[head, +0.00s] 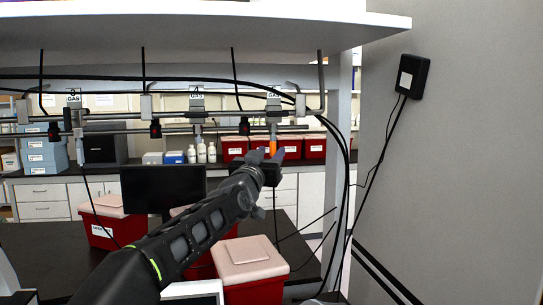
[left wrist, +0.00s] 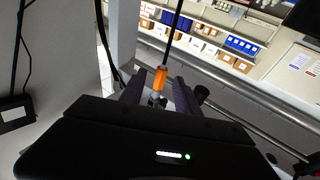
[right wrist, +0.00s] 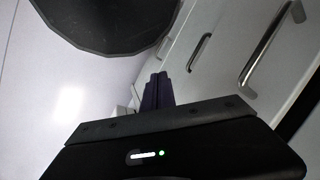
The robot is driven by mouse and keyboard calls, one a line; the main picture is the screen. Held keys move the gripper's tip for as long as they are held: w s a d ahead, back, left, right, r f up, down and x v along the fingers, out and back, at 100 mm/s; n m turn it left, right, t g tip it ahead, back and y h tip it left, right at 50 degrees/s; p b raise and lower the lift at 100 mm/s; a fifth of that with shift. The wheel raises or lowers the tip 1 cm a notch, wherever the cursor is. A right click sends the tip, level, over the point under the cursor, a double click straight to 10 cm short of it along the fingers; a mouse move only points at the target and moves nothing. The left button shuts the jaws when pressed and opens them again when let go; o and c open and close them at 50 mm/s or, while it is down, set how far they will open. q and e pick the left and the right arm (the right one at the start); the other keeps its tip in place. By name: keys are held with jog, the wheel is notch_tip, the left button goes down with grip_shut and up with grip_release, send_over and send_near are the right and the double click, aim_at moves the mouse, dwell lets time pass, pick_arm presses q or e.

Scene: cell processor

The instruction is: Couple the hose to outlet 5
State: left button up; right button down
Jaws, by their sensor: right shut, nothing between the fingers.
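Outlet 5 hangs from the pipe rail under its GAS label (head: 273,96), with a grey stem (head: 272,124) pointing down. The hose's orange connector (head: 273,146) is upright right below that stem; whether it is seated on it I cannot tell. In the left wrist view the orange connector (left wrist: 160,79) has a metal end and the black hose (left wrist: 173,35) running from its other end. My left gripper (head: 267,157) is around the connector, its fingers (left wrist: 158,92) apart with gaps beside it. My right gripper (right wrist: 158,90) is shut and empty, pointing towards white cabinet drawers.
Outlets 4 (head: 197,96) and 3 (head: 74,98) are on the same rail to the left. Black cables (head: 343,190) hang by the post on the right. Red bins with pale lids (head: 250,262) and a monitor (head: 150,188) stand on the dark bench below.

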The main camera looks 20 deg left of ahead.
pick_arm(q)
jog(key=b+v, duration=0.1)
jog(key=v, duration=0.5)
jog(key=shift+s, duration=0.1)
dwell(2.7)
